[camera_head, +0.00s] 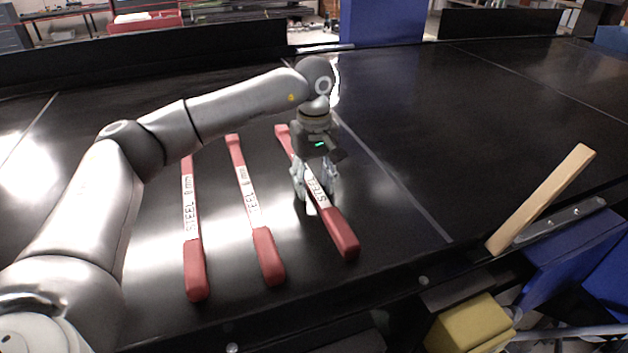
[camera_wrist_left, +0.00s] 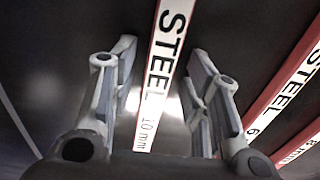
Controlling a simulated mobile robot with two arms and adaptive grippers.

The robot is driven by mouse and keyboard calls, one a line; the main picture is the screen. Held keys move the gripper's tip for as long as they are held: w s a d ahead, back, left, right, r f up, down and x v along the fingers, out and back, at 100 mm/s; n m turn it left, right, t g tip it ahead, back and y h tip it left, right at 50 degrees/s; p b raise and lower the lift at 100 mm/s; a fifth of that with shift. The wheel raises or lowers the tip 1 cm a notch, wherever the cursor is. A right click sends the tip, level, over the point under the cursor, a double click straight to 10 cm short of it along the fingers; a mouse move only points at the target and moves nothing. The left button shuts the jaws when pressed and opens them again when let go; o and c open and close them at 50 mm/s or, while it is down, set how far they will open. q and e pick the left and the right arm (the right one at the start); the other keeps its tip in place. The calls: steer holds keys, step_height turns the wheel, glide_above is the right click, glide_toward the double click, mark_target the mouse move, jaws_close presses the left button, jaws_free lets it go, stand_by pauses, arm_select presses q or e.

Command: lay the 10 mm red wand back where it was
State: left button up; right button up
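The 10 mm red wand (camera_head: 341,236) has red ends and a white STEEL label; it appears to lie on the black conveyor belt (camera_head: 420,130), slanting from far left to near right. My left gripper (camera_head: 316,197) is over its middle, pointing down. In the left wrist view, the white label of the 10 mm wand (camera_wrist_left: 166,60) runs between the two fingers, with dark gaps on both sides, so the gripper is open around it. The gripper hides part of the wand in the head view. My right gripper is not in view.
Two similar red wands lie to the left: a middle one (camera_head: 268,255), marked 6 in the wrist view, and an 8 mm one (camera_head: 195,268). A yellow block (camera_head: 470,324) is below. The belt's right side is clear.

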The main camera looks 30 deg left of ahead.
mark_target(315, 185)
arm_select(q)
steer(key=shift+r, duration=0.1)
steer(key=shift+r, duration=0.2)
step_height(315, 185, up, 4)
steer(key=shift+w+f+b, duration=0.1)
steer(key=shift+b, duration=1.05)
step_height(315, 185, up, 8)
steer(key=b, duration=0.1)
